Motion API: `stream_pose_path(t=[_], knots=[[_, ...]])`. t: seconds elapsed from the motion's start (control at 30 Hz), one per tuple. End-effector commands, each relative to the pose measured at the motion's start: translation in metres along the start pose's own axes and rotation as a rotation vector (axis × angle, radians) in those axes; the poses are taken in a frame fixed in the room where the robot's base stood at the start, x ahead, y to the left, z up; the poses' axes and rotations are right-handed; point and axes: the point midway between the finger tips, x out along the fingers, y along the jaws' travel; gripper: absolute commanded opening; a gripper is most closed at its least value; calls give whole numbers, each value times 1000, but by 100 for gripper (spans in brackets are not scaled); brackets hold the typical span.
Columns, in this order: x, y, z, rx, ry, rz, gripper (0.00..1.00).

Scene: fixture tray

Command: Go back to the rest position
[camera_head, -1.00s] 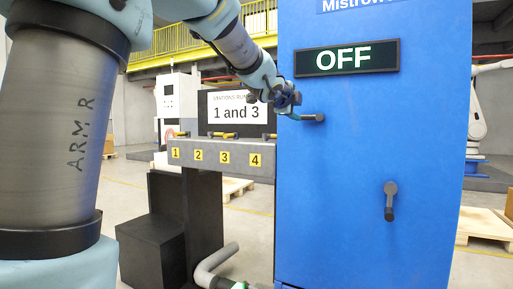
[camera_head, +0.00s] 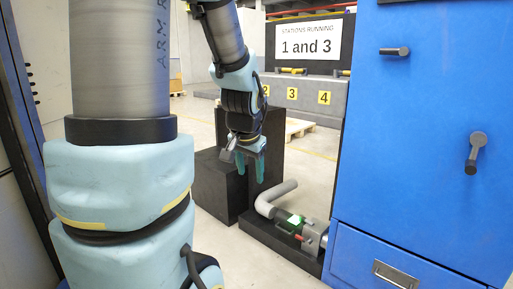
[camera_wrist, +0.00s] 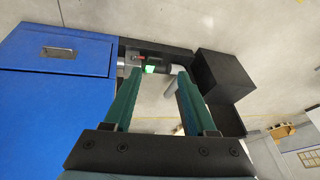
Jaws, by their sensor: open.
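My gripper (camera_head: 250,168) hangs fingers down in the head view, left of the blue cabinet (camera_head: 425,130) and above the black blocks. In the wrist view my gripper (camera_wrist: 152,100) shows two teal fingers spread apart with nothing between them but the scene below. The cabinet's upper handle (camera_head: 394,51) lies level, and its lower handle (camera_head: 475,152) hangs tilted downward. My gripper is apart from both handles. The cabinet's OFF display is out of the head view now.
A grey pipe (camera_head: 270,200) with a green-lit fitting (camera_head: 292,222) lies low beside the cabinet. A black block (camera_head: 222,186) stands left of it. The cabinet has a drawer handle (camera_head: 394,274). A numbered ledge (camera_head: 310,97) and a sign (camera_head: 308,42) are behind.

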Motion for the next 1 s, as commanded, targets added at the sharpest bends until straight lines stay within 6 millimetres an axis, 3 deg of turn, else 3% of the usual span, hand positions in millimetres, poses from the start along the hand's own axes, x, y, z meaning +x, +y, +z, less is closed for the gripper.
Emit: stream_pose_path(t=[0.03,0.1,0.27,0.3,0.57,1.0], knots=[[4,-1,27,-88,-56,12,57],[6,2,58,-200,-125,30,57],[6,15,124,-444,-276,59,57],[-3,16,127,-476,-295,62,57],[-57,5,100,-458,-284,61,57],[-162,-16,56,-454,-282,61,57]])
